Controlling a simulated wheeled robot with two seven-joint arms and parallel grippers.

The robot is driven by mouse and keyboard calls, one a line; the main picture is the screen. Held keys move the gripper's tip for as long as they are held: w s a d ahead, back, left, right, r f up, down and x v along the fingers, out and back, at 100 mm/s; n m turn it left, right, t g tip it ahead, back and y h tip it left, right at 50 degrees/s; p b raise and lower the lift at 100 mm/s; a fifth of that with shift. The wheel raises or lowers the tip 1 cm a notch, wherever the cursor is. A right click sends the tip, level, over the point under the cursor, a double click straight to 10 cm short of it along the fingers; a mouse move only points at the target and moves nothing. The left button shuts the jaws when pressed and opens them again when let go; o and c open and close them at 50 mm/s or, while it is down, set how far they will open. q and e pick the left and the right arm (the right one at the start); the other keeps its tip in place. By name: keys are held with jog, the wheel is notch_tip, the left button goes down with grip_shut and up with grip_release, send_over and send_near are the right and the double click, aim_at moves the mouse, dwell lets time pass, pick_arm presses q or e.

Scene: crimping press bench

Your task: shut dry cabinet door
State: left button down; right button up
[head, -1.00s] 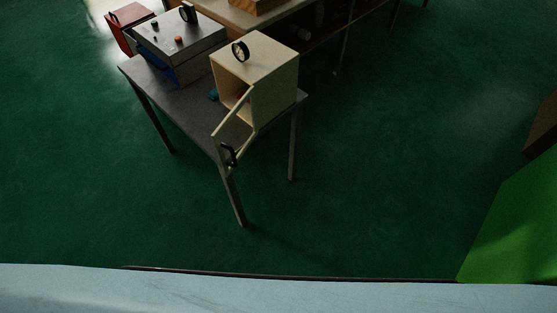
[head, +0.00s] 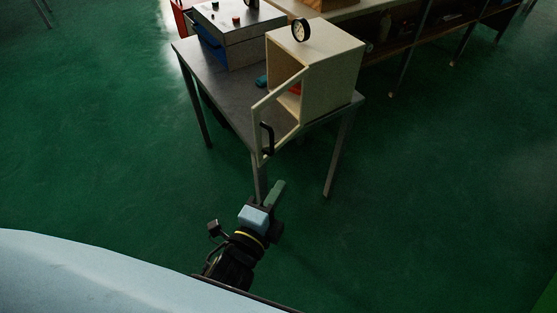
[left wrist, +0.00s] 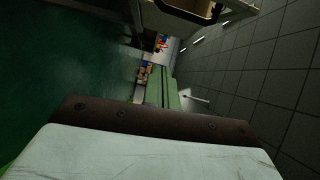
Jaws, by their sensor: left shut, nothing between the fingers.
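The dry cabinet (head: 335,75) is a cream box with a round gauge (head: 301,29) on top, standing at the near right corner of a grey table. Its framed door (head: 284,94) stands open, swung out towards me past the table edge. A black handle (head: 267,138) is on the door's free side; a dark handle (left wrist: 205,16) also shows at the top of the left wrist view. My left gripper (head: 277,190) is shut and empty, below and in front of the door, apart from it in the head view. Its green fingers (left wrist: 165,88) show in the left wrist view. My right gripper is out of view.
The grey table (head: 228,93) also bears a grey metal box (head: 240,40) with knobs. A small teal item (head: 261,81) lies beside the cabinet. A long bench (head: 405,35) with a lower shelf stands behind. Green floor is clear in front and to the right.

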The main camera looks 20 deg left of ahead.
pick_arm(q)
jog(key=w+r+b, duration=0.2)
jog(key=w, duration=0.9)
jog(key=a, duration=0.1)
jog(key=s+a, duration=0.1)
jog(key=a, duration=0.1)
jog(key=shift+s+a+f+t, duration=0.1)
jog(key=shift+s+f+t, duration=0.05)
jog(key=shift+s+t, duration=0.25)
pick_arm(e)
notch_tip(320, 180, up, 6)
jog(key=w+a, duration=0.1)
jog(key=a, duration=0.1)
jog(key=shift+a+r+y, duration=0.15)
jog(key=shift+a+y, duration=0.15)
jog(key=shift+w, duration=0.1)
pick_arm(q)
jog(key=shift+a+m, duration=0.1)
jog(key=shift+m, duration=0.2)
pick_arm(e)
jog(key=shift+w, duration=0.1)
